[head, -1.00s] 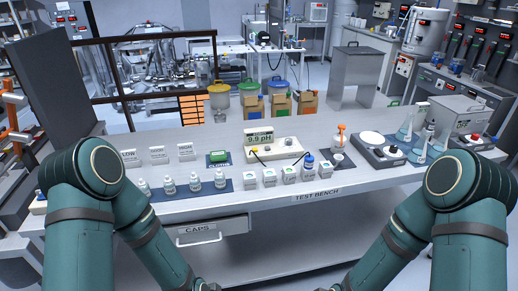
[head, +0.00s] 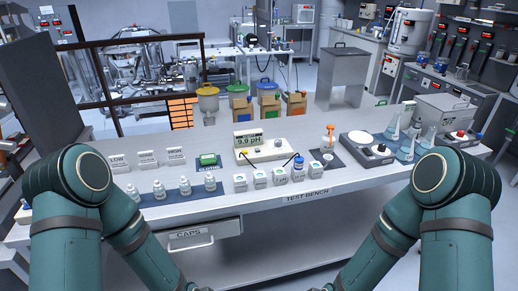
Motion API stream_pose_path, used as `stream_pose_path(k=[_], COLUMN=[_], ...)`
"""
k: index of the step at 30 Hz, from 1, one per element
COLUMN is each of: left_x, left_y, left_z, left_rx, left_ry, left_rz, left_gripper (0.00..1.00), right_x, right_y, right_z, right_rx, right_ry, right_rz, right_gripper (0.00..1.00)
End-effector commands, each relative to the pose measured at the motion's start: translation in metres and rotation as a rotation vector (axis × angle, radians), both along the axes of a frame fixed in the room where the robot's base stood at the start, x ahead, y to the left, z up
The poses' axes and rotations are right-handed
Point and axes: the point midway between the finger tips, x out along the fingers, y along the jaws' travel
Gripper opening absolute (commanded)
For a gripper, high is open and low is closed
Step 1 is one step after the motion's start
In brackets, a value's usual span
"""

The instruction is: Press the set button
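A pH meter (head: 265,155) with a white base stands in the middle of the test bench. Its display (head: 248,140) reads 9.9 pH in dark figures on a pale screen. A small reddish knob or button (head: 278,142) shows on top of the base, right of the display. An orange-yellow part (head: 244,152) is at its left front. I cannot read any "set" label at this size. Dark cables run from the meter to the blue-capped bottle (head: 298,170). Both my arms come in at the bottom, bent down in front of the bench. Both grippers are below the picture.
An orange-topped pump bottle (head: 329,138), a stirrer plate (head: 368,150) and flasks (head: 407,147) are to the right. LOW, MID and HIGH cards stand left.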

Motion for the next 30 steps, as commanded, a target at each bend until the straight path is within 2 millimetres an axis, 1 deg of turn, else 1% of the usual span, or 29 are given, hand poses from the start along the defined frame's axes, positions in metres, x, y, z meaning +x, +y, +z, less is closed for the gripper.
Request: stream_pose_path(k=[10,11,12,14,15,16,17,30], left_x=[0.0000,0.0000,0.0000,0.0000,0.0000,0.0000,0.0000,0.0000], left_y=[0.0000,0.0000,0.0000,0.0000,0.0000,0.0000,0.0000,0.0000], left_z=[0.0000,0.0000,0.0000,0.0000,0.0000,0.0000,0.0000,0.0000], left_rx=[0.000,0.000,0.000,0.000,0.000,0.000,0.000,0.000], left_ry=[0.000,0.000,0.000,0.000,0.000,0.000,0.000,0.000], left_rz=[0.000,0.000,0.000,0.000,0.000,0.000,0.000,0.000], left_gripper=[0.66,0.64,0.50,0.29,0.15,0.04,0.00,0.00], right_x=[0.0000,0.0000,0.0000,0.0000,0.0000,0.0000,0.0000,0.0000], right_y=[0.0000,0.0000,0.0000,0.0000,0.0000,0.0000,0.0000,0.0000], right_z=[0.0000,0.0000,0.0000,0.0000,0.0000,0.0000,0.0000,0.0000], right_rx=[0.000,0.000,0.000,0.000,0.000,0.000,0.000,0.000], right_ry=[0.000,0.000,0.000,0.000,0.000,0.000,0.000,0.000], right_rz=[0.000,0.000,0.000,0.000,0.000,0.000,0.000,0.000], right_gripper=[0.47,0.47,0.47,0.47,0.47,0.47,0.47,0.47])
